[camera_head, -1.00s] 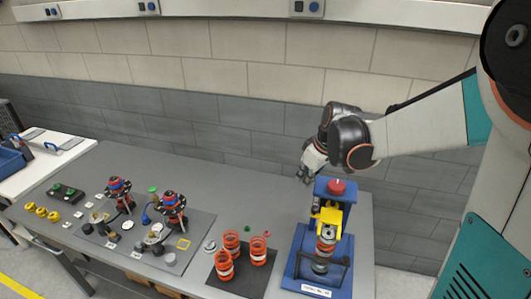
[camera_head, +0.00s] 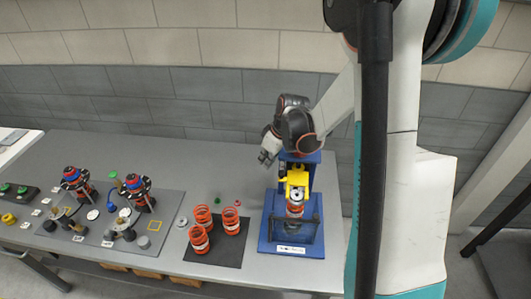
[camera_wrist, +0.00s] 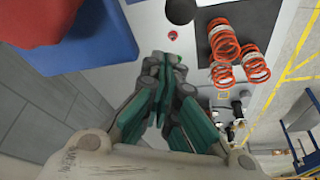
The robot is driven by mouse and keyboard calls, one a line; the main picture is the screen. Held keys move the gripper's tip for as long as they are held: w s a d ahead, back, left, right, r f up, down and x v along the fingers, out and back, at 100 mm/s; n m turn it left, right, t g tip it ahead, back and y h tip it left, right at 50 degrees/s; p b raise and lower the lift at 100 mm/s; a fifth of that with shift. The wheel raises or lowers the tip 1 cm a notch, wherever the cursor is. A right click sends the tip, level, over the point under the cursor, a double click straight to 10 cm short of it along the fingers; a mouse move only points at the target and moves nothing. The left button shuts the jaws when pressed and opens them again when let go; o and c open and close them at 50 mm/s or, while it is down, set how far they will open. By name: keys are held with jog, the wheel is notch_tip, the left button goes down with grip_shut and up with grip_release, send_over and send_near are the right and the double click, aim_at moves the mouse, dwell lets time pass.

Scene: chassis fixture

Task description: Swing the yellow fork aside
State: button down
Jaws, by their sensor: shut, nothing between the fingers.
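The yellow fork (camera_head: 298,180) sits in the upper part of the blue press fixture (camera_head: 267,238), above an orange-red spring (camera_head: 295,210) that stands on the fixture's base. My gripper (camera_head: 265,158) is beside the fixture's top, on its left and apart from the fork. In the wrist view, my gripper's fingers (camera_wrist: 167,66) are together with nothing between them. That view also shows the fixture's blue top (camera_wrist: 92,38) and its red knob (camera_wrist: 35,20) at upper left. The fork does not show in the wrist view. In the head view my wrist hides the knob.
Several orange springs (camera_head: 203,216) stand on a dark mat (camera_head: 230,252) left of the fixture. Further left, another mat (camera_head: 172,208) holds two dark assemblies with red and blue tops and small parts. The grey table (camera_head: 215,165) is bare behind the springs. A wall stands behind.

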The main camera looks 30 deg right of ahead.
jog(key=shift+s+d, duration=0.3)
jog(key=shift+s, duration=0.35)
jog(key=shift+s+d, duration=0.3)
jog(key=shift+s, duration=0.35)
jog(key=shift+s+r, duration=0.1)
